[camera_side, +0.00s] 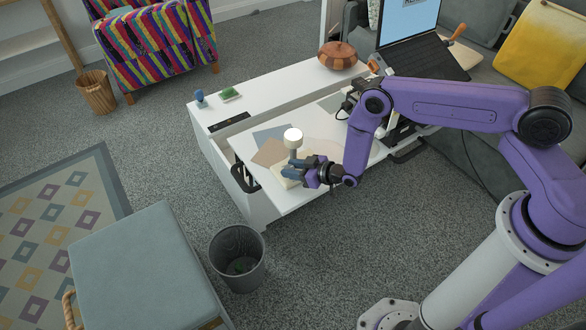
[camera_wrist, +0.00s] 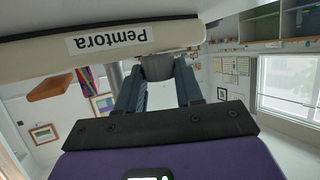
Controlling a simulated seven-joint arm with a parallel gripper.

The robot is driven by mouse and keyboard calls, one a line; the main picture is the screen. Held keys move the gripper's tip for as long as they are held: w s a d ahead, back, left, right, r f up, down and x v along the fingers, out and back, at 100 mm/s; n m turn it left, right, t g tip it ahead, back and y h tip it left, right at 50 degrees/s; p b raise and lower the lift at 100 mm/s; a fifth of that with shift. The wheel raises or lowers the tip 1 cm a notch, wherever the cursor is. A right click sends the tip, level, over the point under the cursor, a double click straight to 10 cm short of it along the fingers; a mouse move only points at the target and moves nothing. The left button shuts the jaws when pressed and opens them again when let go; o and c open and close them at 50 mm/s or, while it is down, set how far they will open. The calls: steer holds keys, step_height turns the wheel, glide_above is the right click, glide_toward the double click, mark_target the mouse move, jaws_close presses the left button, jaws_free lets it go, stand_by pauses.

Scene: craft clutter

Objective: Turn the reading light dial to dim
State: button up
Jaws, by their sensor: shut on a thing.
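The reading light stands on the raised tabletop in the side view, with a round white bulb (camera_side: 293,136) over a pale stem and a cream base (camera_side: 285,180). In the wrist view, the base (camera_wrist: 110,50) fills the top, dark along one side, with a label (camera_wrist: 107,38) reading "Pemtora" upside down. A grey dial (camera_wrist: 154,67) sticks out of the base's face. My gripper (camera_side: 300,168) is at the base in the side view. Its two blue fingers are shut on the dial, one on each side. Any dial markings are hidden.
A waste bin (camera_side: 238,255) and a stool (camera_side: 140,260) stand in front on the floor.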

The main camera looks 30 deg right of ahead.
steer(key=shift+d+y, duration=0.1)
steer(key=shift+y, duration=0.2)
steer(key=n+g+y, duration=0.2)
steer(key=n+y, duration=0.1)
steer(key=n+g+y, duration=0.1)
steer(key=n+g, duration=0.1)
steer(key=shift+w+d, duration=0.2)
steer(key=shift+w, duration=0.15)
steer(key=shift+w+n+g+y, duration=0.1)
steer(key=shift+n+g+y, duration=0.55)
steer(key=shift+n+g, duration=0.55)
steer(key=shift+w+n+g+y, duration=0.1)
steer(key=shift+n+g+y, duration=0.55)
steer(key=shift+n+g, duration=0.85)
steer(key=o, duration=1)
steer(key=shift+o, duration=0.2)
steer(key=shift+s, duration=0.1)
